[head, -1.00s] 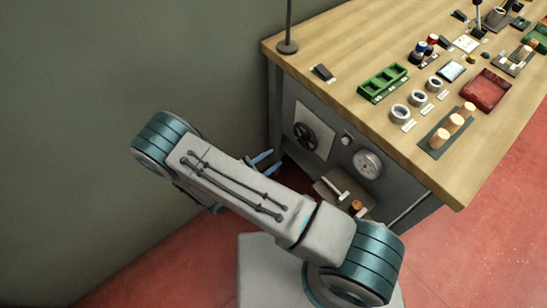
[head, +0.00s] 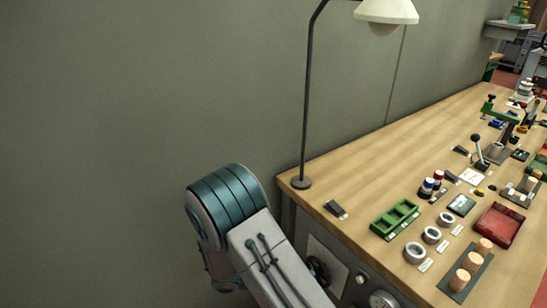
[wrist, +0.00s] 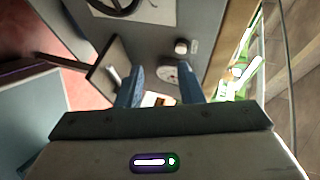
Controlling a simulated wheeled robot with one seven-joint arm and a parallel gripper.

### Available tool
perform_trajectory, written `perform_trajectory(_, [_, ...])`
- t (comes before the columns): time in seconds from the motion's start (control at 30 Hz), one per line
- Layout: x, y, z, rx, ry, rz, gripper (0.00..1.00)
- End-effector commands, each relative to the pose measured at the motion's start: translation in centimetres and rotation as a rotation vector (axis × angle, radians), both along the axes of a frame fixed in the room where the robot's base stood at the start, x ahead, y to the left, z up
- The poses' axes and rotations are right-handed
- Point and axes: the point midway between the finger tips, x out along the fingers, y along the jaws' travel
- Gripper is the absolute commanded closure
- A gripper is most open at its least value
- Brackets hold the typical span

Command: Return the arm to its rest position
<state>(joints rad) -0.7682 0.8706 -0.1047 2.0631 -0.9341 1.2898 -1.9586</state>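My gripper (wrist: 160,84) shows in the wrist view with its two blue fingers apart and nothing visible held between them. It is below the tabletop, facing the grey cabinet front. In the head view my arm (head: 255,240) is folded at the lower left, beside the bench corner; the gripper itself is out of that picture. Several cork stoppers (head: 472,262) stand upright in a dark rack near the bench's front edge, and another cork (head: 531,184) stands farther right.
The wooden bench (head: 400,150) carries a lamp (head: 302,182), a green tray (head: 395,220), white rings (head: 432,235) and a red tray (head: 498,226). A grey wall (head: 120,120) fills the left. An open lidded box (wrist: 110,72) and a gauge (wrist: 170,74) are near the fingers.

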Motion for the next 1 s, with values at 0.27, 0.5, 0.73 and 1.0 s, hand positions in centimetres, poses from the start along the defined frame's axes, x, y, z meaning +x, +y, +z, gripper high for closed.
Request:
perform_trajectory(0.27, [-2.1, -3.3, 6.7, 0.283, -0.503, -0.503, 0.66])
perform_trajectory(0.5, [-4.5, -5.2, 11.6, 0.439, -0.933, -0.981, 0.66])
perform_trajectory(0.73, [-6.9, -6.4, 15.9, 0.513, -1.327, -1.478, 0.66])
perform_trajectory(1.0, [-9.7, -7.2, 20.5, 0.500, -1.733, -2.110, 0.66])
